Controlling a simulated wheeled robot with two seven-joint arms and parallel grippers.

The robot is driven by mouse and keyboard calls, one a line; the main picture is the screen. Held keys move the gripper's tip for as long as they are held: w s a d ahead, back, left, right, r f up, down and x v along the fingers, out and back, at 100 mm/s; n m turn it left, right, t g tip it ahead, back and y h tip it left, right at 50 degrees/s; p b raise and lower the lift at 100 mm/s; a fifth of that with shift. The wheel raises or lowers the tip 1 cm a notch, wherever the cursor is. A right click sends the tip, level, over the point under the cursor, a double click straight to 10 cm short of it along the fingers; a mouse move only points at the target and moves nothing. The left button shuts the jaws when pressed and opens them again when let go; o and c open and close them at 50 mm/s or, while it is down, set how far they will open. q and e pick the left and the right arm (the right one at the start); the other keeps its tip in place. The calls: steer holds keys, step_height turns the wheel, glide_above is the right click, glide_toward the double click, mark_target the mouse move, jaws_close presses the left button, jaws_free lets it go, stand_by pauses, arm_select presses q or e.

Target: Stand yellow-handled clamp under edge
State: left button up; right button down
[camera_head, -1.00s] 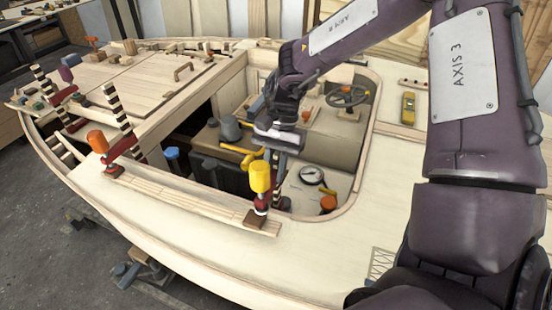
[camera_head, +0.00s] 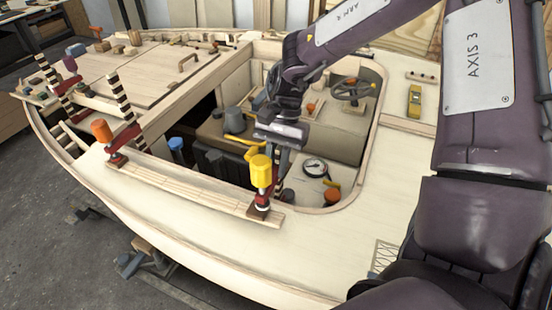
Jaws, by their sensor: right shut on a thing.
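The yellow-handled clamp (camera_head: 261,172) stands upright at the right end of the wooden strip (camera_head: 190,187) along the cockpit's near edge. Its red and dark lower part meets a brown pad on the strip. My right gripper (camera_head: 281,150) reaches down from above, just behind the yellow handle. It is shut on the clamp, at the bar side; the fingertips and the clamp's lower jaw under the edge are partly hidden. My left gripper does not show.
An orange-handled clamp (camera_head: 102,132) holds the strip's left end. The cockpit opening contains a steering wheel (camera_head: 352,90), a round gauge (camera_head: 315,167) and a grey mug (camera_head: 237,119). A yellow tool (camera_head: 414,101) lies on the right deck.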

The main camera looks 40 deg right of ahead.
steer(key=c, duration=1.2)
jaws_free()
steer(key=v, duration=0.8)
